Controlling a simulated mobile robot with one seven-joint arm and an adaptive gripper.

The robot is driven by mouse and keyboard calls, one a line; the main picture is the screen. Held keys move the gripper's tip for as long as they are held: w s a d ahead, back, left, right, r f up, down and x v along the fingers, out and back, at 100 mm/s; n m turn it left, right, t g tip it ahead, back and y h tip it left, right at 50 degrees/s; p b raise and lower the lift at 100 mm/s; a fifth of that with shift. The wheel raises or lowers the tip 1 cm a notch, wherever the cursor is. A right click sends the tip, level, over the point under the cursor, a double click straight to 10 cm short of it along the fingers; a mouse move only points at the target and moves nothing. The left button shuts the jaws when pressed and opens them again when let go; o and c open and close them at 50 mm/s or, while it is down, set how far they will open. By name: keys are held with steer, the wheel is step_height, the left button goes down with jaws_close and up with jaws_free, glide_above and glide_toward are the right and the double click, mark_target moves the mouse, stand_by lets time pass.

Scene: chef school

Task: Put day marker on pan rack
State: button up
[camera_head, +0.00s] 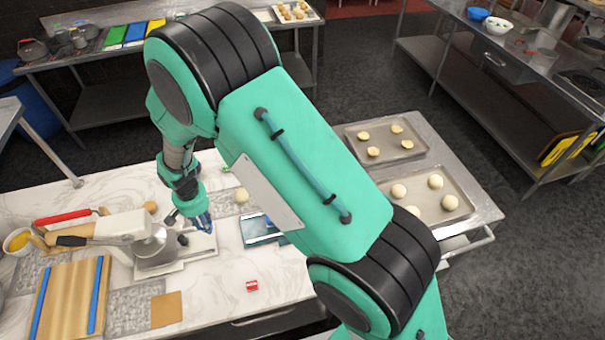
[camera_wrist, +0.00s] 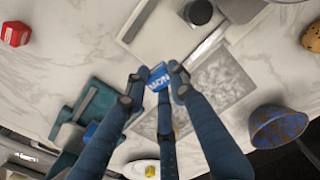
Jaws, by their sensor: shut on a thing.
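The day marker (camera_wrist: 158,77) is a small blue block with white letters, seen in the wrist view between my fingertips. My gripper (camera_wrist: 158,84) is shut on it above the marble counter. In the head view my gripper (camera_head: 203,222) is over the counter beside the mixer, and the marker cannot be made out clearly there. A metal unit holding dough trays (camera_head: 483,208) stands at the right, partly behind my arm; I cannot tell for sure that it is the pan rack.
A red block (camera_head: 252,285) lies on the counter, also in the wrist view (camera_wrist: 15,34). A mixer (camera_head: 156,245) stands left of my gripper. A wooden board (camera_head: 68,300) is at the front left.

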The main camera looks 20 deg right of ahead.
step_height(320, 180, up, 29)
steer(key=w+d+r+m, duration=0.15)
steer(key=d+m, duration=0.35)
steer(key=d, duration=1.7)
steer(key=s+d+f+m, duration=0.1)
steer(key=s+d+m, duration=0.55)
steer(key=d, duration=0.85)
steer(key=s+d+m, duration=0.4)
steer(key=s+d, duration=0.6)
steer(key=d, duration=0.6)
step_height(320, 180, down, 26)
steer(key=shift+f, duration=0.15)
steer(key=shift+w+d, duration=0.1)
